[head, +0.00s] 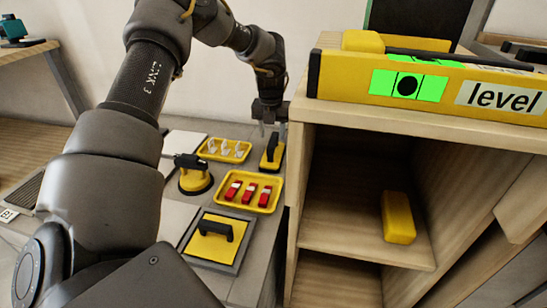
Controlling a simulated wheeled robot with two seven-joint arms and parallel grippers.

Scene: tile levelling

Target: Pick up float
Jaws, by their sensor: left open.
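My left gripper (269,124) points down at the far end of the worktop, beside the shelf unit. It is open and empty. Close below it stands a narrow yellow-and-black tool with a black handle (271,150), which looks like a float. I cannot tell whether the fingers are around the handle or just above it. Nearer, a square yellow plate with a black handle (212,240) lies in a grey frame; it could also be a float. My right gripper is out of view.
A yellow tray with red clips (249,191), a yellow tray with white pieces (224,149) and a yellow-black suction lifter (194,176) crowd the worktop. The wooden shelf unit (350,118) borders it on the right, bearing a yellow level (440,88) and a yellow block (398,218).

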